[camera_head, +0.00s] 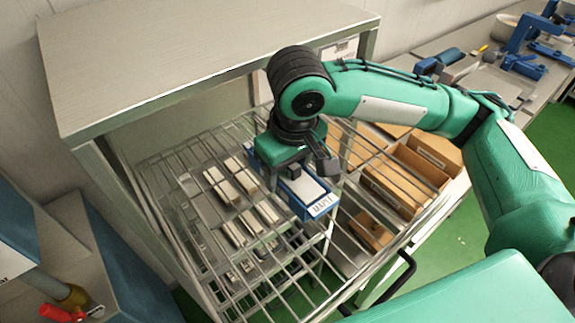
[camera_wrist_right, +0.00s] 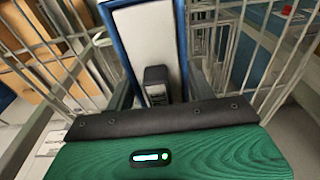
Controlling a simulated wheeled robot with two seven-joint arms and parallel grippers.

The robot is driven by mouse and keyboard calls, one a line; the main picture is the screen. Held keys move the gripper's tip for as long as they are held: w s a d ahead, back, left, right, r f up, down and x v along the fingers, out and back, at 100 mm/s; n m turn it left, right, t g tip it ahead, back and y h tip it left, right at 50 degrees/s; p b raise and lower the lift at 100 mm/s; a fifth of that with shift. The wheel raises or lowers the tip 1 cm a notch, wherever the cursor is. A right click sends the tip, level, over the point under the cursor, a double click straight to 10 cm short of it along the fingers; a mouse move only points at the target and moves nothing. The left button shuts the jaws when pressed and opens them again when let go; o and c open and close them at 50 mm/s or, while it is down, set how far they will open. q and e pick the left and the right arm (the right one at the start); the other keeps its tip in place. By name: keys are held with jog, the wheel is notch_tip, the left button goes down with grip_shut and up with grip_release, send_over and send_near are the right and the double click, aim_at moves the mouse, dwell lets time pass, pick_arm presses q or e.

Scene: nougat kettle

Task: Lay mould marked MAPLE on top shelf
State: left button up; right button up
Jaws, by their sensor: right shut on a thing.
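The mould (camera_head: 297,207) is a long blue tray with a pale filling and a white end label that reads MAPL, its end partly cut off. My right gripper (camera_head: 299,172) is shut on it from above, over the right-middle part of the wire top shelf (camera_head: 155,172). I cannot tell whether the mould touches the wires or hangs just above them. My left gripper is not in view.
Pale bars (camera_head: 236,232) lie on a lower level, seen through the wires. Brown boxes (camera_head: 405,178) stand low at the right. A grey cabinet top (camera_head: 190,45) overhangs the shelf's back. The shelf's left and front wires look bare. A black handle (camera_head: 403,270) sits at the front right.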

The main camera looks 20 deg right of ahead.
dwell(0.4)
jog(key=shift+f+p, duration=0.1)
jog(key=shift+p, duration=0.35)
jog(key=o, duration=1.8)
jog(key=shift+f, duration=0.1)
notch_tip(320, 180, up, 6)
jog(key=p, duration=0.6)
jog(key=shift+f+p, duration=0.15)
jog(key=shift+p, duration=0.15)
jog(key=shift+r+p, duration=0.55)
jog(key=shift+r, duration=0.65)
